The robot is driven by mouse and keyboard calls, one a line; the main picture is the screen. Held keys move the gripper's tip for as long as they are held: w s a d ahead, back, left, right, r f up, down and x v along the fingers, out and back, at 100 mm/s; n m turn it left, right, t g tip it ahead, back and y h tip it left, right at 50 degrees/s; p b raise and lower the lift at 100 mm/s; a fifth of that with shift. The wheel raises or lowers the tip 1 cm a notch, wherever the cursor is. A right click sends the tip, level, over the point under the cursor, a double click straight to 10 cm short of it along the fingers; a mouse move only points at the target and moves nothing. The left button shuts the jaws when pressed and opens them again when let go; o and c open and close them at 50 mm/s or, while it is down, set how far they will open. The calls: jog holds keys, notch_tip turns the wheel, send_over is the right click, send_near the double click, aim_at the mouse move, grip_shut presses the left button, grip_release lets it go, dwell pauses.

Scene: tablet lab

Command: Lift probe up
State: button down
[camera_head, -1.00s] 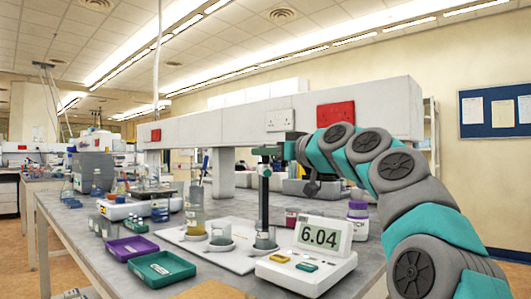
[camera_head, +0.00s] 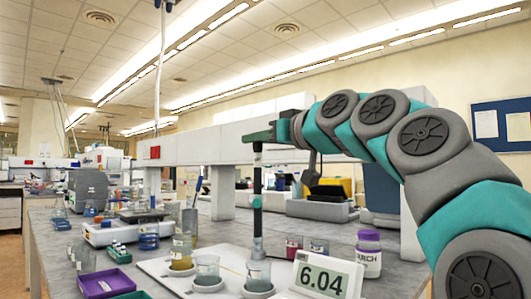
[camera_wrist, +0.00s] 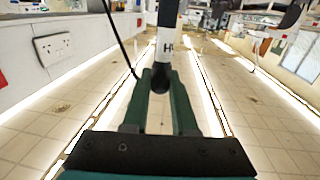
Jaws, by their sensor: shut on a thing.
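My gripper (camera_head: 260,137) is shut on the upper part of the probe (camera_head: 257,205), a dark upright rod with a pale band and a grey lower end. The probe hangs vertically over the right-hand beaker (camera_head: 258,273), its tip at about the rim; I cannot tell whether it is clear of the glass. In the wrist view, the green fingers of my gripper (camera_wrist: 160,92) close around the dark probe (camera_wrist: 166,45), which bears a white label. The meter (camera_head: 322,277) reads 6.04 and stands to the right of the beaker.
Two more beakers, a clear one (camera_head: 207,270) and a yellow one (camera_head: 181,252), stand left of the probe. A purple tray (camera_head: 104,284) lies at front left. A purple-capped jar (camera_head: 369,254) stands to the right. A white shelf unit (camera_head: 215,145) runs behind.

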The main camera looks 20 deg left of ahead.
jog(key=shift+d+r, duration=0.1)
jog(key=shift+r, duration=0.25)
jog(key=c, duration=1)
grip_release()
jog(key=o, duration=0.3)
jog(key=shift+f, duration=0.15)
jog(key=b+v, duration=0.1)
jog(key=v, duration=0.6)
jog(key=shift+d+b, duration=0.35)
jog(key=shift+s, duration=0.15)
